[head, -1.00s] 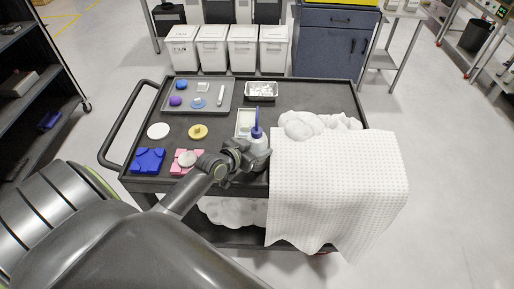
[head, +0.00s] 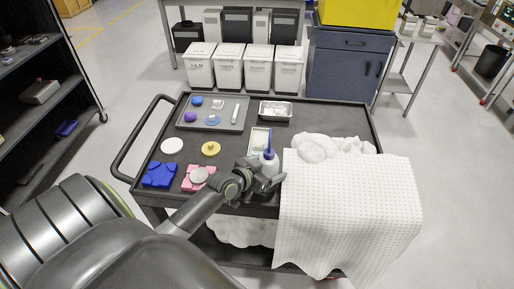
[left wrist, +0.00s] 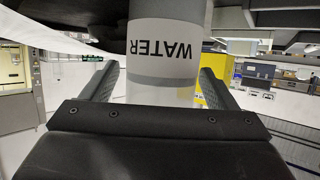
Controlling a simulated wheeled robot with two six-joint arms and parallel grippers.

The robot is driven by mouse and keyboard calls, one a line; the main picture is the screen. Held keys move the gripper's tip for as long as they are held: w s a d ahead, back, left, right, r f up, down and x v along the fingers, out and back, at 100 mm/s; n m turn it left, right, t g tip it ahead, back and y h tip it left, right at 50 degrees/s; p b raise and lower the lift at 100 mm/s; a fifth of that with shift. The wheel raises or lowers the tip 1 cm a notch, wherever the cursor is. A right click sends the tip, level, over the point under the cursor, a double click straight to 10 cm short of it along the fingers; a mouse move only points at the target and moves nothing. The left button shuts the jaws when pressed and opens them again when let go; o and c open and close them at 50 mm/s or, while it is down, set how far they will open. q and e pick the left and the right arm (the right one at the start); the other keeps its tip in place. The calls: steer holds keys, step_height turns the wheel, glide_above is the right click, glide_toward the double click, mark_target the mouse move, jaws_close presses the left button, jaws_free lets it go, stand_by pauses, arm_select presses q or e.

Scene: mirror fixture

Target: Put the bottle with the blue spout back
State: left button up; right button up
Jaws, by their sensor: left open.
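The bottle with the blue spout (head: 268,165) stands upright near the front edge of the dark cart, left of the white towel. My left gripper (head: 268,184) is around its lower body, open. In the left wrist view the bottle (left wrist: 165,60) shows a "WATER" label, upside down in the picture, between the two spread fingers (left wrist: 160,88). The gripper hides the bottle's base in the head view, so its contact with the cart top is hard to see. My right gripper is not in view.
A small white tray (head: 255,141) lies just behind the bottle. The white towel (head: 350,205) and a crumpled white heap (head: 330,147) are to the right. Pink (head: 190,184) and blue (head: 160,174) blocks, a yellow disc (head: 211,149) and a grey tray (head: 185,123) are to the left.

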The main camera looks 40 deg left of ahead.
arm_select(q)
steer(key=v, duration=1.2)
steer(key=shift+b, duration=0.35)
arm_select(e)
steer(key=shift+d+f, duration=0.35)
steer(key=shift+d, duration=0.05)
arm_select(q)
steer(key=shift+d, duration=0.1)
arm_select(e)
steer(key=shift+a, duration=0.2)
arm_select(q)
steer(key=s+d+f+n+g+y, duration=0.15)
steer(key=s+g, duration=0.35)
steer(key=s, duration=0.5)
steer(key=s+d+f+n+g+y, duration=0.1)
steer(key=s+d+f+g+y, duration=0.3)
steer(key=s, duration=0.5)
step_height(320, 180, down, 26)
steer(key=a+g+h+b, duration=0.2)
steer(key=a, duration=0.1)
steer(key=s+d+f+g+b, duration=0.1)
steer(key=s+f+b, duration=0.1)
steer(key=s+f, duration=1.3)
step_height(320, 180, down, 3)
steer(key=shift+d+f+b, duration=0.15)
steer(key=shift+d+b, duration=0.05)
steer(key=shift+b, duration=0.1)
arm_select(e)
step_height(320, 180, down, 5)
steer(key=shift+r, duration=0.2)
